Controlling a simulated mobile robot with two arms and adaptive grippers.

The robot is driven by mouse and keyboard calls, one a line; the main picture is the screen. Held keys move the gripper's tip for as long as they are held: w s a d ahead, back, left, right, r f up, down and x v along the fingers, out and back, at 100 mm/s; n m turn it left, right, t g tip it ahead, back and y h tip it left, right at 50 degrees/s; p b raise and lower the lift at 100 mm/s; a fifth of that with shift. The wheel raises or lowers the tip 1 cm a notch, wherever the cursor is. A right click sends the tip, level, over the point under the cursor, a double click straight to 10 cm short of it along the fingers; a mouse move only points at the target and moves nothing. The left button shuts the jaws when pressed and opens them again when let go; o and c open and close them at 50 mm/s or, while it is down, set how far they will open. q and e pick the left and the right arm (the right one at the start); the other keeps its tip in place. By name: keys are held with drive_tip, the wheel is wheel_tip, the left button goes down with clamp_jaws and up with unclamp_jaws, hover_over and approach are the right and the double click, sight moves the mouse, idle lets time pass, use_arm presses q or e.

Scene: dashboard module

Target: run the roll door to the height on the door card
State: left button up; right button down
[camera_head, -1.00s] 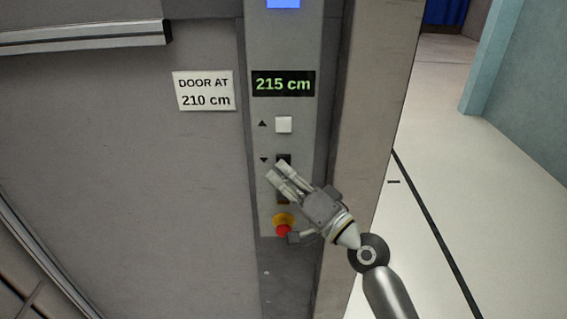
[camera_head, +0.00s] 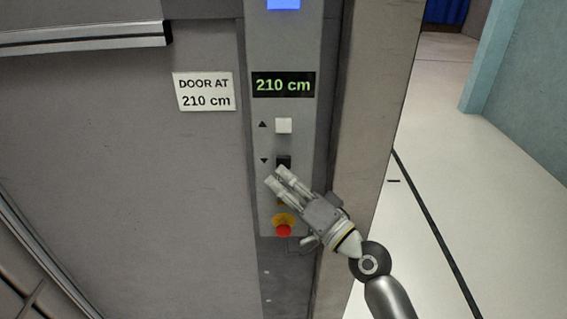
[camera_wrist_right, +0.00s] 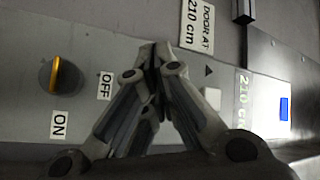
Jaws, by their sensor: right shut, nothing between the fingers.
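The door card (camera_head: 205,91) on the grey wall reads "DOOR AT 210 cm". The display (camera_head: 283,85) on the control panel reads 210 cm in green. Below it are a white up button (camera_head: 284,125) and a black down button (camera_head: 284,160), each with an arrow beside it. My right gripper (camera_head: 276,176) is shut and empty, its fingertips just below the black button, whose face is mostly visible. In the right wrist view the fingers (camera_wrist_right: 155,62) meet in front of the panel and hide the black button. My left gripper is out of view.
A red emergency button (camera_head: 284,230) on a yellow base sits low on the panel, close to my right gripper. The wrist view shows an orange-handled rotary switch (camera_wrist_right: 64,75) with ON and OFF labels. Open floor (camera_head: 460,190) lies to the right.

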drive_tip(key=shift+s, duration=0.1)
drive_tip(key=shift+s+p, duration=0.7)
drive_tip(key=shift+s, duration=1.7)
